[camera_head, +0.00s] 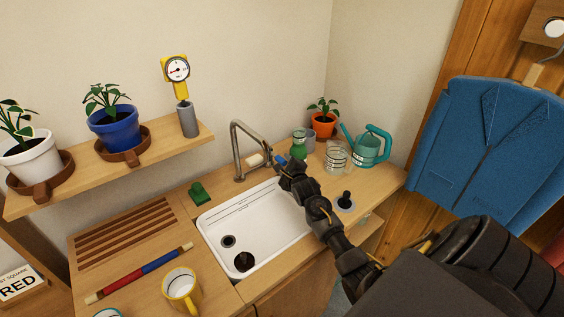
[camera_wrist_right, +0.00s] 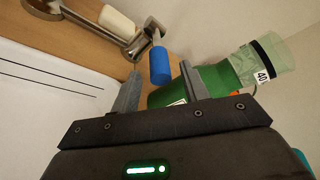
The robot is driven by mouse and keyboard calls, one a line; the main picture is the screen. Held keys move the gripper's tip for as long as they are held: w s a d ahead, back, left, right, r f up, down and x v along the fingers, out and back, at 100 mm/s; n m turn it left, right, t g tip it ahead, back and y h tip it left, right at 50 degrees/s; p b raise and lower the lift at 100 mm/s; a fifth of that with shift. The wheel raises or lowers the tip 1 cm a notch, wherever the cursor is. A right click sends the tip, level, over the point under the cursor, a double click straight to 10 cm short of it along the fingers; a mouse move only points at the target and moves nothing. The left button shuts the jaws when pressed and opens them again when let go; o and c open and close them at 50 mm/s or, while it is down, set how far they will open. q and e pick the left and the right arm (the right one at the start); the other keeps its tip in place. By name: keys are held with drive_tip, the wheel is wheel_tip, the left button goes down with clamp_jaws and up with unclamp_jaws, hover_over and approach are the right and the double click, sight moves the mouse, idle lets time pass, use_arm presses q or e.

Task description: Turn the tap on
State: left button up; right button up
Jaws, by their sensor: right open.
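The metal tap (camera_head: 237,155) has a tall bent spout and stands at the back of the white sink (camera_head: 262,220). Its blue lever handle (camera_head: 281,160) sticks out on the right side, partly hidden by my right gripper (camera_head: 287,168). In the right wrist view the blue handle (camera_wrist_right: 160,66) hangs from the tap's metal body (camera_wrist_right: 138,42). The open fingers of my right gripper (camera_wrist_right: 160,88) point at it, one on each side, with visible gaps between. Whether they touch it cannot be told. No water shows at the spout. My left gripper is out of view.
A green bottle (camera_head: 299,148) stands close behind my right gripper, and it fills the right of the wrist view (camera_wrist_right: 215,80). Glass jars (camera_head: 337,158), a teal watering can (camera_head: 368,148) and a potted plant (camera_head: 323,125) stand right of it. A green sponge-like block (camera_head: 199,194) lies left.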

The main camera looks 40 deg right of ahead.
sight(276, 157)
drive_tip(key=shift+x, duration=1.5)
clamp_jaws()
